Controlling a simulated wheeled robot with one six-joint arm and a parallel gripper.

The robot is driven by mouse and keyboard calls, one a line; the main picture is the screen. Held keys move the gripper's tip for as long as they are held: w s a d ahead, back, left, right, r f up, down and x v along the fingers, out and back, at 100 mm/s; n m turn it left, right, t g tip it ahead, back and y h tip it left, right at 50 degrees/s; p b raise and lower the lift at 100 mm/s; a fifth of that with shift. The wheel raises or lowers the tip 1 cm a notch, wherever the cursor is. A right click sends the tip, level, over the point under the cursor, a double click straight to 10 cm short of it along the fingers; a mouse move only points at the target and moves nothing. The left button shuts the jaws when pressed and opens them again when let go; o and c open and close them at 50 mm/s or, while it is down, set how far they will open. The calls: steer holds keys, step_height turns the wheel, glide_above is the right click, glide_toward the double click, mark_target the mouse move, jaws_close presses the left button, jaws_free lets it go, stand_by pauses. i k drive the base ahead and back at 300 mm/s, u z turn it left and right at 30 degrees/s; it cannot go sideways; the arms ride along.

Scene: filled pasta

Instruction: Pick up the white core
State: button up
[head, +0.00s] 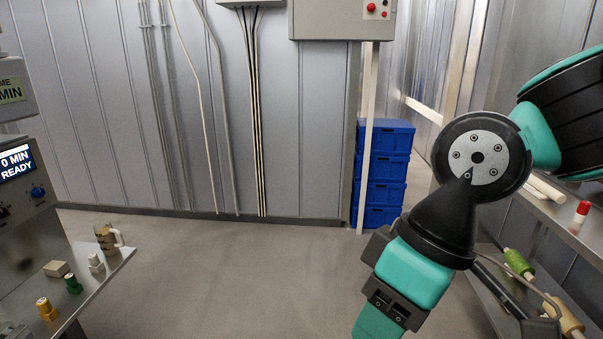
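A small white core (96,263) stands on the left bench (108,277), near its right edge and behind a green core (73,284) and a yellow core (47,309). It is small in the picture, and its details are hard to make out. My arm fills the right side of the head view, far from the white core, and runs down out of the bottom of the frame. I cannot make out my gripper's fingers in this view.
A beige cup (104,238) and a small pale block (56,268) share the left bench beside a machine with a lit display (16,162). Blue crates (382,180) are stacked at the back. A right shelf holds a red-and-white piece (581,212) and rollers. The middle floor is clear.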

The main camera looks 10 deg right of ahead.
mark_target(553, 194)
steer(key=z, duration=0.65)
steer(key=i, duration=2.05)
steer(key=z, duration=1)
steer(key=i, duration=0.85)
steer(key=z, duration=0.25)
